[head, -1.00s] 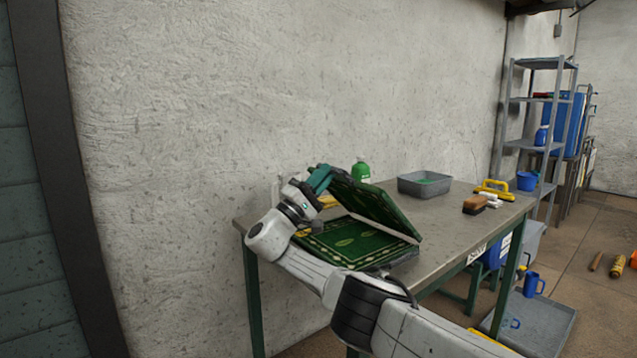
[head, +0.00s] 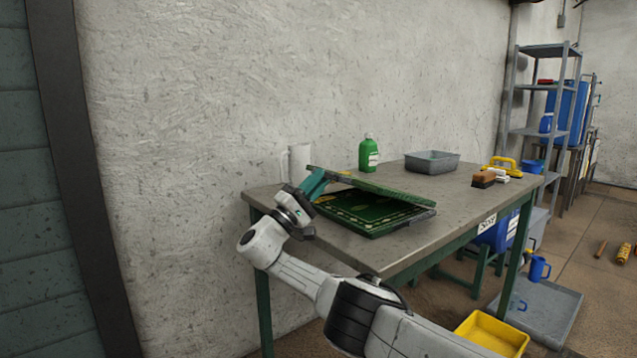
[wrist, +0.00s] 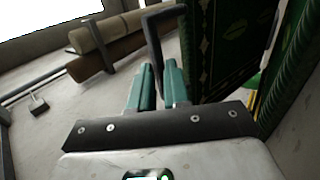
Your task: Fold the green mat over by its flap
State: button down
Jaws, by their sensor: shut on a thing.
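The green mat (head: 362,219) lies on the table, dark green with a gold pattern and border. Its flap (head: 375,187) is tilted at a shallow angle above the lower half, with a wedge-shaped gap open toward my gripper. My gripper (head: 318,179) is at the flap's raised left edge. In the wrist view my gripper (wrist: 160,75) has its teal fingers close together at a dark bent handle (wrist: 166,12) beside the mat's patterned panel (wrist: 222,55). The fingers are shut on this handle of the flap. The exact contact is partly hidden between the fingers.
The metal table (head: 425,232) is clear in front and to the right of the mat. A white jug (head: 299,160), green bottle (head: 369,156) and grey tub (head: 432,163) stand behind it. A brush (head: 484,179) and yellow-handled tool (head: 502,166) sit at the right end.

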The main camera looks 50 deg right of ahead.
jog(key=c, duration=1.2)
grip_release()
jog(key=b+v, duration=0.2)
jog(key=v, duration=0.8)
jog(key=shift+a+f, duration=0.25)
jog(key=shift+a, duration=0.05)
jog(key=shift+w, duration=0.15)
notch_tip(320, 180, down, 12)
jog(key=b, duration=1.3)
jog(key=shift+a+f, duration=0.25)
jog(key=shift+a, duration=0.1)
